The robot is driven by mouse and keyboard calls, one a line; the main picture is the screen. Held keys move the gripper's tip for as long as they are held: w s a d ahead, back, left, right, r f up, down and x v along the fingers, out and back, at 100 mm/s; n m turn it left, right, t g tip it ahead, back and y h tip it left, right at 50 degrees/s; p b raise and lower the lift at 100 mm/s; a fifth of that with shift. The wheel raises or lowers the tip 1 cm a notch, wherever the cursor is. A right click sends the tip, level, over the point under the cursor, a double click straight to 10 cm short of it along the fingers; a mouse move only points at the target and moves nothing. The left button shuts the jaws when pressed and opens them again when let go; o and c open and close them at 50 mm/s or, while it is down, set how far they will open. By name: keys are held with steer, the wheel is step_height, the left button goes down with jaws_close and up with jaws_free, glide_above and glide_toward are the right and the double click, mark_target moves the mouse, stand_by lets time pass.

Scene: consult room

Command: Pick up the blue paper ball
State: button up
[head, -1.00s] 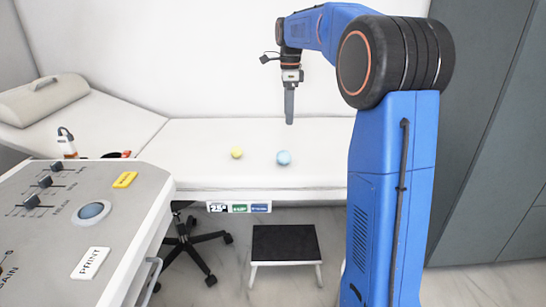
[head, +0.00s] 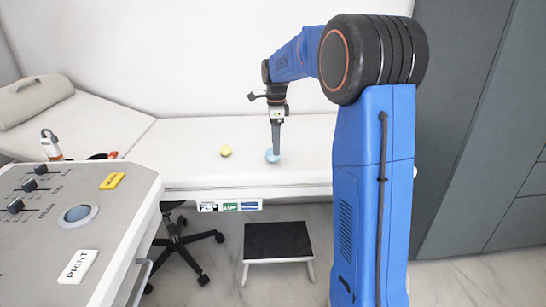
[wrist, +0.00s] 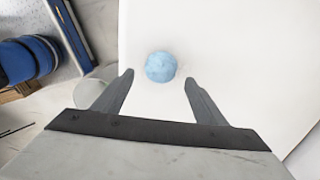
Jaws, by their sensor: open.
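The blue paper ball (head: 271,156) lies on the white exam couch (head: 190,165), partly covered by my gripper in the head view. My gripper (head: 276,152) points down at it from above. In the wrist view, the blue paper ball (wrist: 160,67) sits just beyond the fingertips, roughly midway between them. My gripper (wrist: 158,78) is open there, with nothing between its two grey fingers. I cannot tell whether a finger touches the ball.
A yellow ball (head: 226,151) lies on the couch to the left of the blue one. A grey console (head: 75,205) stands at the front left. A black-topped step stool (head: 278,241) is under the couch edge. The couch around the balls is clear.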

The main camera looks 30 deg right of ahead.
mark_target(270, 156)
steer(key=shift+w+a+f, duration=0.1)
steer(key=shift+a+f, duration=0.05)
steer(key=shift+f, duration=0.95)
steer(key=shift+w+a+f, duration=0.1)
steer(key=shift+f, duration=1)
steer(key=c, duration=1.1)
